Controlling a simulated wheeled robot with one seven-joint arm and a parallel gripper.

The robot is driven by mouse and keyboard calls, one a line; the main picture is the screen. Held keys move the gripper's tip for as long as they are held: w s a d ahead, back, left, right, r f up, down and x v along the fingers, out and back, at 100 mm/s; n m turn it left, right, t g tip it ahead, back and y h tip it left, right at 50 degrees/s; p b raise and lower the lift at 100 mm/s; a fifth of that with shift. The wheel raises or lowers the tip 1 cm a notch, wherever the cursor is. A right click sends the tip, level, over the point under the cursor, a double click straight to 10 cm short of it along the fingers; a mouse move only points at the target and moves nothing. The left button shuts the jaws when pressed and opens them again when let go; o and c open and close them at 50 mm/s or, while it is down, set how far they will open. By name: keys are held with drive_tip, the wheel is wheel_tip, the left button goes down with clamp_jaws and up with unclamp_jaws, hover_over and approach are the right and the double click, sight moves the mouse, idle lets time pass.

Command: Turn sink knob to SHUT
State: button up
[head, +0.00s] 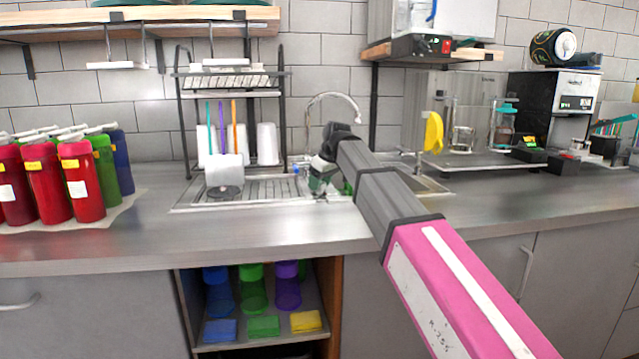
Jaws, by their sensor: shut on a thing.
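The sink (432,184) is set in the steel counter, with a curved chrome faucet (335,95) behind it. My arm reaches from the lower right to the faucet's base. My gripper (306,174) is there, small and dark, shut on what seems to be the sink knob. A small blue spot (295,169) shows at its left side and may be part of the knob. The fingers and wrist cover most of the knob, so its angle cannot be read.
A dish rack (232,80) stands left of the faucet, above a ribbed drainboard (262,192) with a white cup holder (224,172). Red, green and blue bottles (82,185) stand at left. A yellow object (433,132) and a black machine (545,110) are at right. The front counter is clear.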

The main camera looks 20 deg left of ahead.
drive_tip(key=shift+n+g, duration=0.5)
drive_tip(key=shift+n, duration=1.1)
drive_tip(key=o, duration=0.9)
drive_tip(key=shift+o, duration=0.2)
drive_tip(key=v, duration=1)
drive_tip(key=shift+w+d+r, duration=0.15)
drive_tip(key=shift+d+r, duration=0.1)
drive_tip(key=shift+r, duration=0.1)
